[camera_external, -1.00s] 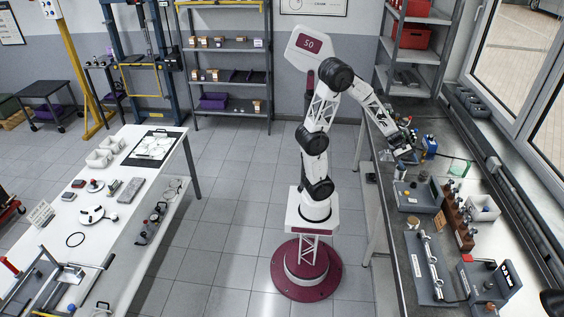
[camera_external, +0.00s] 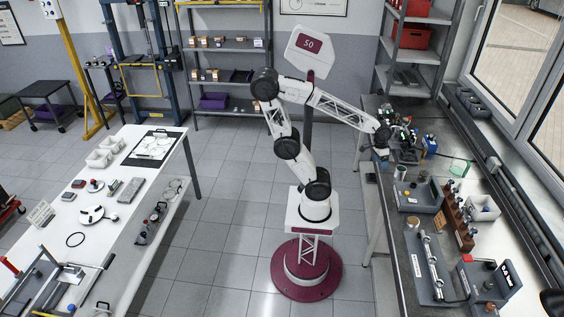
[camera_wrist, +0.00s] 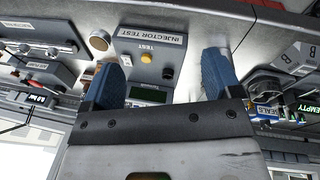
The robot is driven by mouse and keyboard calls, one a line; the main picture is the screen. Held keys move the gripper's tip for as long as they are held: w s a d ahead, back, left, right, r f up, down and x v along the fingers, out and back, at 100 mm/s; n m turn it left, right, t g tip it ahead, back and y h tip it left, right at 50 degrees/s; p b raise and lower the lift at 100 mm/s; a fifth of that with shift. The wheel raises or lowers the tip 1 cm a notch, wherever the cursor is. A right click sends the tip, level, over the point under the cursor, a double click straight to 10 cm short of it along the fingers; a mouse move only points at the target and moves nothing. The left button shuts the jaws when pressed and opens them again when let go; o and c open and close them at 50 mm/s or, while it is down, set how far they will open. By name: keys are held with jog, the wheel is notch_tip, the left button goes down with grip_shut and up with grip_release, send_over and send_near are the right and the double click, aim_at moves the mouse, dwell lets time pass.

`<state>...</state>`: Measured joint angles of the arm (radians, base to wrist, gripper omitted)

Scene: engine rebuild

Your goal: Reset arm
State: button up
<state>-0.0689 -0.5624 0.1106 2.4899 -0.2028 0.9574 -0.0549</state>
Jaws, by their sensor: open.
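My gripper (camera_external: 414,144) is over the far part of the right-hand workbench (camera_external: 392,237), at the end of my stretched-out arm. In the wrist view its two blue fingers (camera_wrist: 166,72) are spread wide apart with nothing held between them. Beyond the fingers is a grey box labelled INJECTOR TEST (camera_wrist: 153,42) with a yellow button. A round tan-topped piece (camera_wrist: 99,41) is beside that box, left of the fingers. In the external view a small cylinder (camera_external: 400,172) stands on the bench just below my gripper.

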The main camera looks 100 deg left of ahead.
jog(key=s+m+y, duration=0.1)
jog(key=s+r+m, duration=0.1)
jog(key=s, duration=0.1)
jog(key=shift+a+r+m+t+y, duration=0.2)
jog(key=shift+m+t+y, duration=0.1)
jog(key=shift+m+y, duration=0.1)
dwell(1.1)
